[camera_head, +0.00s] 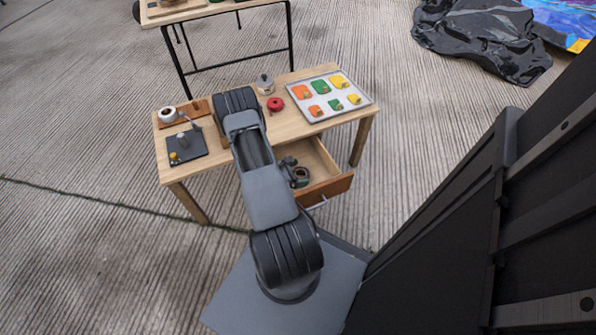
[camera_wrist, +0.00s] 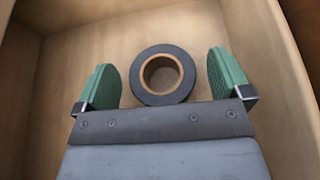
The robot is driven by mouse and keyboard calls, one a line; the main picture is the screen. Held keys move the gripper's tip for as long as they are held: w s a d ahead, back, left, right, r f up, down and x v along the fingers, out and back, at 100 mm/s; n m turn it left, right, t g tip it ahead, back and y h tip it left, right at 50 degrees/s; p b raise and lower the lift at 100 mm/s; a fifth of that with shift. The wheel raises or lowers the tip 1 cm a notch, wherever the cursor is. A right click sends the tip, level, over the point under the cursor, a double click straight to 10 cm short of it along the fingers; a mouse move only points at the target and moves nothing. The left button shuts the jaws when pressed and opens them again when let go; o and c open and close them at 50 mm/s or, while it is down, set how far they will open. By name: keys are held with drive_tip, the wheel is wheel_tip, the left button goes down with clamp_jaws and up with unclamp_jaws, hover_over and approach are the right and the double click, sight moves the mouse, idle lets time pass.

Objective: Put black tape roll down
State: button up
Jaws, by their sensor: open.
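The black tape roll (camera_wrist: 143,82) lies flat on the floor of the open wooden drawer (camera_head: 318,158), its brown core showing. In the wrist view my gripper (camera_wrist: 163,75) is open, with one green finger pad on each side of the roll. Small gaps show between the roll and both pads, so they look apart from it. In the head view my gripper (camera_head: 298,172) is down inside the drawer. The roll is hard to make out there, beside the gripper.
The wooden table (camera_head: 285,121) above the drawer holds a tray of coloured pieces (camera_head: 326,110), a red roll (camera_head: 275,104), a small metal-looking container (camera_head: 265,84) and a dark device with a lever (camera_head: 187,147). Drawer walls (camera_wrist: 262,60) rise close around my gripper.

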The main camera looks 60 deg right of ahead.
drive_tip(key=p+v, duration=0.2)
drive_tip(key=v, duration=0.5)
drive_tip(key=shift+w+a+r, duration=0.2)
drive_tip(key=shift+a+r, duration=0.05)
drive_tip(key=shift+r, duration=0.05)
